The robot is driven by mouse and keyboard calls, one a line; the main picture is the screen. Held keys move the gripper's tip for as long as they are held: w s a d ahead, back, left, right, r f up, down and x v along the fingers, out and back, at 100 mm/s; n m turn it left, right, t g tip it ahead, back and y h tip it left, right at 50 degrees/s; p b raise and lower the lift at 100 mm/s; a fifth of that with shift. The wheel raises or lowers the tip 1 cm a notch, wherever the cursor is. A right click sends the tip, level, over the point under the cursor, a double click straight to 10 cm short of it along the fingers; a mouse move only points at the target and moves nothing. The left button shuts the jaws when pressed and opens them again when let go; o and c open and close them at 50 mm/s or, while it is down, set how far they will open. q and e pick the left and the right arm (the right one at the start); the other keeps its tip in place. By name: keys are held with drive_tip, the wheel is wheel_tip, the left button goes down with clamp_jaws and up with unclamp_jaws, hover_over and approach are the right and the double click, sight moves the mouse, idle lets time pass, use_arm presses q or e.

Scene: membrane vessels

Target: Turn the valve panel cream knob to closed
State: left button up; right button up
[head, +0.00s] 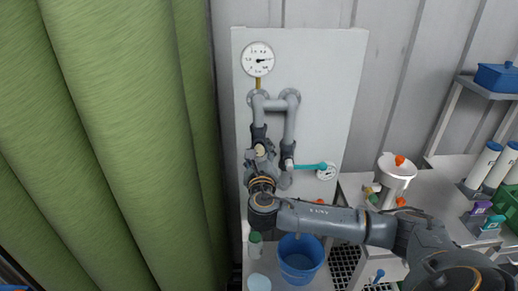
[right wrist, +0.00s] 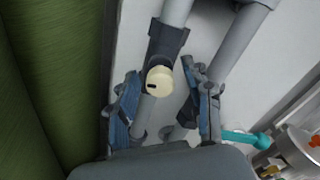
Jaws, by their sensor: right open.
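The cream knob (head: 259,150) is on the left grey pipe of the pale valve panel (head: 328,65). In the right wrist view the round cream knob (right wrist: 160,79) sits on a dark valve body and has a short dark mark at its left side. My right gripper (head: 260,164) is at the knob in the head view. In the right wrist view its blue-grey fingers (right wrist: 163,98) are open, one on each side of the knob and pipe, with a gap to the knob. Contact is not visible. My left gripper is not in view.
A teal lever (head: 311,166) sticks out from the right pipe beside a small gauge (head: 327,171). A larger gauge (head: 257,60) is at the panel's top. A blue bucket (head: 300,262) stands below my right arm. A white vessel (head: 396,177) stands right. Green curtain (head: 110,130) fills the left.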

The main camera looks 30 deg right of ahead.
drive_tip(key=shift+w+d, duration=0.1)
clamp_jaws()
